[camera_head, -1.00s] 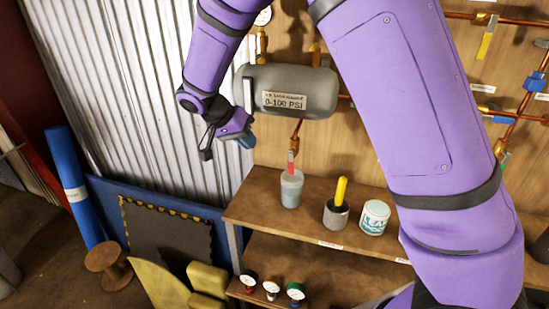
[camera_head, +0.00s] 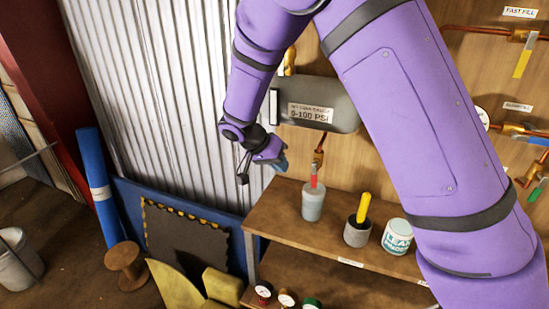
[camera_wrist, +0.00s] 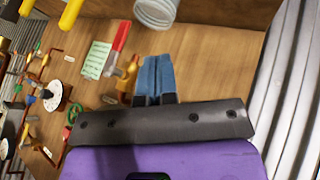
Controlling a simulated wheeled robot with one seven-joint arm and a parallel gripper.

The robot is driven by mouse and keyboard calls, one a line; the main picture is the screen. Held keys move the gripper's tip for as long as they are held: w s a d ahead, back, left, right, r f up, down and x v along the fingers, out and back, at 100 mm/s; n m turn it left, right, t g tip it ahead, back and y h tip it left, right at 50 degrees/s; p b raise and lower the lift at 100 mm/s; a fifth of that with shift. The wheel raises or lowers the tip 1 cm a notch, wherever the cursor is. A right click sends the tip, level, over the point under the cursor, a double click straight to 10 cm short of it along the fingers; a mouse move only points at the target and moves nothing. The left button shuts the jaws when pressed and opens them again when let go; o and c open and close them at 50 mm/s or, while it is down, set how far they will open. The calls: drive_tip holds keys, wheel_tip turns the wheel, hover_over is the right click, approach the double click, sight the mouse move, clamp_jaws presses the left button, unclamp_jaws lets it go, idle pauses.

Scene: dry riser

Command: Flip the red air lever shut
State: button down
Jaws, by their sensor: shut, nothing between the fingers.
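My gripper (camera_head: 281,161) is left of the lever, below the tank's left end. In the wrist view my blue fingers (camera_wrist: 156,72) are together and empty, just right of the valve. They look apart from the lever; exact depth is hard to tell.
A cup with a yellow-handled tool (camera_head: 357,233) and a white tub (camera_head: 397,237) stand on the wooden shelf (camera_head: 290,222). Several pipes and valves are on the board to the right. Corrugated metal (camera_head: 165,100) is left of my gripper.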

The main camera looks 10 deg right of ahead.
sight(315, 175)
drive_tip(key=s+d+f, duration=0.2)
drive_tip(key=d+f, duration=0.1)
drive_tip(key=d, duration=0.2)
drive_tip(key=shift+s+d, duration=0.15)
drive_tip(key=shift+d, duration=0.25)
